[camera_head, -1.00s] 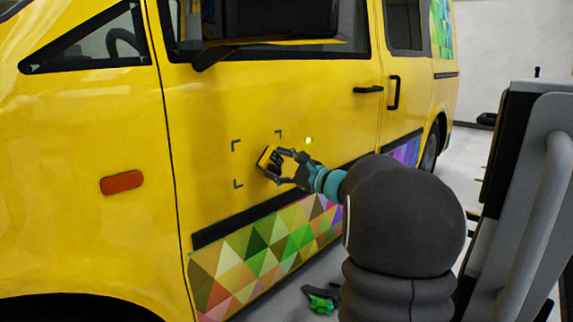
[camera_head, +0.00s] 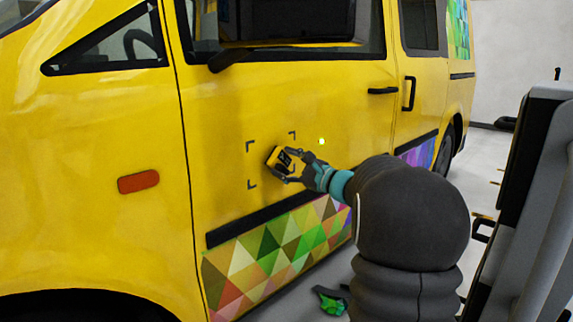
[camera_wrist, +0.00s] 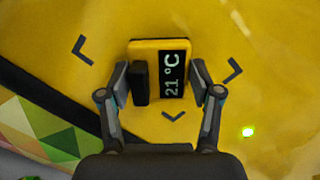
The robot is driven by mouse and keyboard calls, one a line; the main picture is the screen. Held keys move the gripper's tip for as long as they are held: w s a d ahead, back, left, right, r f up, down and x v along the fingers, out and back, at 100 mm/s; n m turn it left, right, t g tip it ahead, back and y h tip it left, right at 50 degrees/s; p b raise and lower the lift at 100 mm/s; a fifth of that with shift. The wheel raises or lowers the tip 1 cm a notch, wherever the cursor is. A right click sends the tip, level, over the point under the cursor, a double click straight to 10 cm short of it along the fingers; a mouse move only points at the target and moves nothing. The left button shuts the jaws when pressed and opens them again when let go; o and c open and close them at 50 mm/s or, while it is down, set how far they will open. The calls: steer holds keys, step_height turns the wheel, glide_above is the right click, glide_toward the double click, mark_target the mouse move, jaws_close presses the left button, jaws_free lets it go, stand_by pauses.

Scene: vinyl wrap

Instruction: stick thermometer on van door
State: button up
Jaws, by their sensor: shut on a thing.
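The thermometer (camera_wrist: 172,60) is a small yellow block with a dark display reading 21 °C. In the wrist view my gripper (camera_wrist: 159,84) has a finger on each side of it and is shut on it. In the head view the thermometer (camera_head: 278,158) is tilted, held by my gripper (camera_head: 286,166) at the yellow van door (camera_head: 225,120). Black corner marks (camera_head: 252,184) on the door surround the spot. Whether the thermometer's back touches the door cannot be told.
A black trim strip (camera_head: 232,231) and a panel of coloured triangles (camera_head: 285,245) run along the lower door. The side mirror (camera_head: 285,22) juts out above. A green and dark tool (camera_head: 331,303) lies on the floor below.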

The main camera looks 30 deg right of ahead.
steer(key=shift+a+r, duration=0.1)
stand_by(0.4)
steer(key=shift+w+a, duration=0.2)
steer(key=shift+w, duration=0.45)
stand_by(0.6)
steer(key=shift+w+b, duration=0.1)
steer(key=shift+b, duration=0.55)
stand_by(2.3)
steer(key=o, duration=1.3)
steer(key=shift+a, duration=0.1)
steer(key=v, duration=1.2)
